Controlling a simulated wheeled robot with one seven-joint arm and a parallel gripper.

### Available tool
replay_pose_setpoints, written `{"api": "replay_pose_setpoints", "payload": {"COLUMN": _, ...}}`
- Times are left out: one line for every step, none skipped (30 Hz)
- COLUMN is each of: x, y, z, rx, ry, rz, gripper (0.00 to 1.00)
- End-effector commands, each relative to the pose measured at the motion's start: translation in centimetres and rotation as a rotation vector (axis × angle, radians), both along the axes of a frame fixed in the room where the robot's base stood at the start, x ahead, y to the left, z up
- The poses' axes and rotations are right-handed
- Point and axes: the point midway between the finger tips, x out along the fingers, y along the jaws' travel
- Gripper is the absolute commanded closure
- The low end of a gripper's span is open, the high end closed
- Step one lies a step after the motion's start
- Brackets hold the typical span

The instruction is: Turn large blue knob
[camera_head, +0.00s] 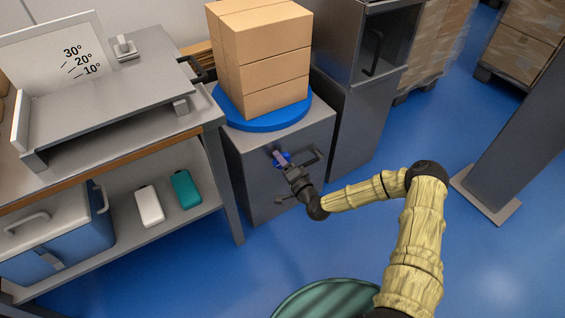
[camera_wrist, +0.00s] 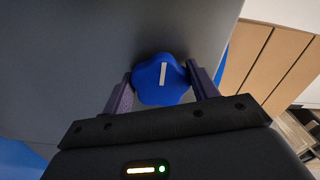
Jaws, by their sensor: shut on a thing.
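The large blue knob (camera_head: 281,157) is on the front face of a grey cabinet (camera_head: 255,190). In the wrist view the knob (camera_wrist: 160,82) is a lobed blue disc with a white bar mark that leans slightly right of upright. My gripper (camera_head: 286,163) reaches the cabinet front from the right. In the wrist view its two fingers (camera_wrist: 160,88) stand on the left and right sides of the knob and are shut on it. The finger ends partly cover the knob's sides.
A blue round turntable (camera_head: 268,120) on the cabinet carries stacked cardboard boxes (camera_head: 262,55). A workbench (camera_head: 110,165) stands left, and a tall grey cabinet (camera_head: 350,120) right.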

Motion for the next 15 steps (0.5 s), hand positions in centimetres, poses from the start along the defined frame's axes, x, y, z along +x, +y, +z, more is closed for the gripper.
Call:
{"api": "replay_pose_setpoints", "payload": {"x": -0.04, "y": 0.01, "z": -0.16, "rx": -0.001, "ry": 0.003, "rz": 0.000, "gripper": 0.64}}
{"api": "replay_pose_setpoints", "payload": {"x": -0.04, "y": 0.01, "z": -0.15, "rx": -0.001, "ry": 0.003, "rz": 0.001, "gripper": 0.64}}
{"api": "replay_pose_setpoints", "payload": {"x": -0.04, "y": 0.01, "z": -0.15, "rx": -0.001, "ry": 0.003, "rz": 0.000, "gripper": 0.64}}
{"api": "replay_pose_setpoints", "payload": {"x": -0.04, "y": 0.01, "z": -0.15, "rx": -0.001, "ry": 0.003, "rz": 0.001, "gripper": 0.64}}
{"api": "replay_pose_setpoints", "payload": {"x": -0.04, "y": 0.01, "z": -0.15, "rx": -0.001, "ry": 0.003, "rz": 0.001, "gripper": 0.64}}
{"api": "replay_pose_setpoints", "payload": {"x": -0.05, "y": 0.02, "z": -0.15, "rx": 0.000, "ry": 0.004, "rz": 0.001, "gripper": 0.37}}
{"api": "replay_pose_setpoints", "payload": {"x": -0.04, "y": 0.01, "z": -0.15, "rx": 0.000, "ry": 0.004, "rz": 0.001, "gripper": 0.31}}
{"api": "replay_pose_setpoints", "payload": {"x": -0.05, "y": 0.02, "z": -0.14, "rx": 0.000, "ry": 0.004, "rz": 0.001, "gripper": 0.25}}
{"api": "replay_pose_setpoints", "payload": {"x": -0.03, "y": 0.02, "z": -0.13, "rx": 0.000, "ry": 0.003, "rz": 0.000, "gripper": 0.19}}
{"api": "replay_pose_setpoints", "payload": {"x": -0.04, "y": 0.02, "z": -0.12, "rx": 0.000, "ry": 0.003, "rz": 0.000, "gripper": 0.19}}
{"api": "replay_pose_setpoints", "payload": {"x": -0.03, "y": 0.01, "z": -0.10, "rx": 0.000, "ry": 0.003, "rz": 0.000, "gripper": 0.19}}
{"api": "replay_pose_setpoints", "payload": {"x": -0.02, "y": 0.02, "z": -0.08, "rx": 0.000, "ry": 0.003, "rz": 0.000, "gripper": 0.19}}
{"api": "replay_pose_setpoints", "payload": {"x": -0.02, "y": 0.02, "z": -0.08, "rx": 0.000, "ry": 0.003, "rz": 0.000, "gripper": 0.19}}
{"api": "replay_pose_setpoints", "payload": {"x": -0.02, "y": 0.01, "z": -0.07, "rx": 0.001, "ry": 0.002, "rz": 0.001, "gripper": 0.19}}
{"api": "replay_pose_setpoints", "payload": {"x": -0.02, "y": 0.01, "z": -0.06, "rx": 0.001, "ry": 0.002, "rz": 0.001, "gripper": 0.19}}
